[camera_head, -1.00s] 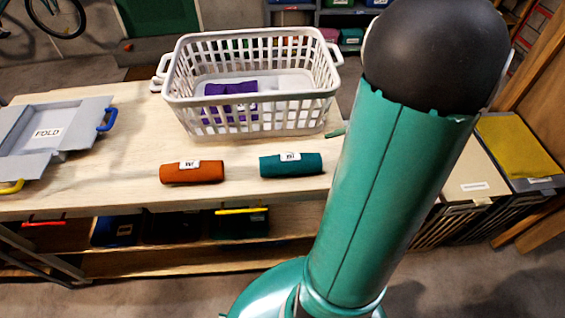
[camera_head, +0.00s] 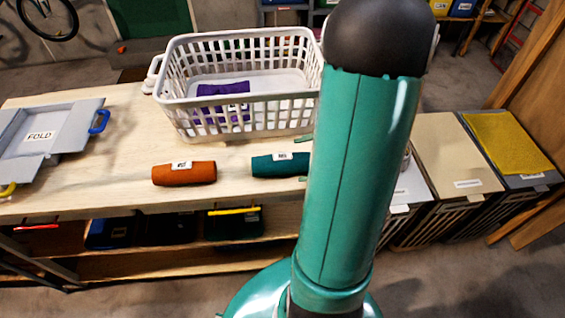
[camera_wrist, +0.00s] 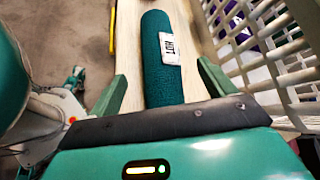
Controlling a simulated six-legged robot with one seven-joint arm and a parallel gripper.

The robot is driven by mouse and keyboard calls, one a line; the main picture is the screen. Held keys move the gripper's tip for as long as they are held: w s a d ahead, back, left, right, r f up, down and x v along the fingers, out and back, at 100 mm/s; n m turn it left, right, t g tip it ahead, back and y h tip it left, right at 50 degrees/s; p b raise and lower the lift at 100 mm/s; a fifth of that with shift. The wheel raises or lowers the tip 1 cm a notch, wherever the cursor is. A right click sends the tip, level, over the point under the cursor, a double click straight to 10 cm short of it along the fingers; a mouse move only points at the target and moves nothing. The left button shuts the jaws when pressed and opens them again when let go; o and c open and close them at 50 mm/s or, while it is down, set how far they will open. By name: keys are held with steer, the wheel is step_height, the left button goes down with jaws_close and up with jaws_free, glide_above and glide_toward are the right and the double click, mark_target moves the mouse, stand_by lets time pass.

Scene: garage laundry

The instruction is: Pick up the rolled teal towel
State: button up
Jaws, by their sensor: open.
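The rolled teal towel (camera_head: 279,165), with a white label, lies on the light wooden table near its front edge. My arm hides its right end in the head view. In the wrist view the teal towel (camera_wrist: 164,45) runs lengthwise between the two green fingers of my gripper (camera_wrist: 162,70). The fingers are open, one on each side of the roll, with gaps visible between them and it. In the head view only small green finger tips show past my arm, near the towel's right end. The near part of the towel is hidden behind my gripper's body.
A rolled orange towel (camera_head: 184,173) lies left of the teal one. A white laundry basket (camera_head: 245,107) holding purple cloth stands close behind; its wall is near my right finger in the wrist view. A grey folding board (camera_head: 62,128) lies at left. Bins (camera_head: 455,160) stand at right.

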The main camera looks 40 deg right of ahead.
mark_target(292, 160)
steer(key=x, duration=0.4)
steer(key=shift+w+a+f, duration=0.1)
steer(key=shift+w+a, duration=0.2)
steer(key=c, duration=1.2)
